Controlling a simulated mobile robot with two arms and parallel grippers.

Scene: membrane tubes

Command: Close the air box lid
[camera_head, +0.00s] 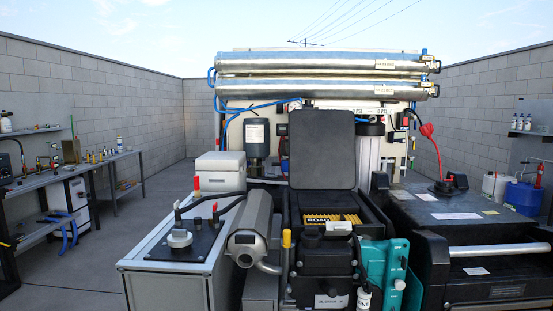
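The air box lid (322,148) is a dark grey, nearly square panel in the middle of the view. It stands open and upright behind the air box (372,219). A yellow and black piece marked "ROAD" (331,218) shows inside the open box. A white label or block (339,227) is at the box's front. Neither of my grippers is in view, and nothing is seen touching the lid.
A silver cylinder (250,232) and a grey cabinet top (180,245) lie left of the box. Silver membrane tubes (320,65) run above. Black and teal equipment (385,265) fills the front.

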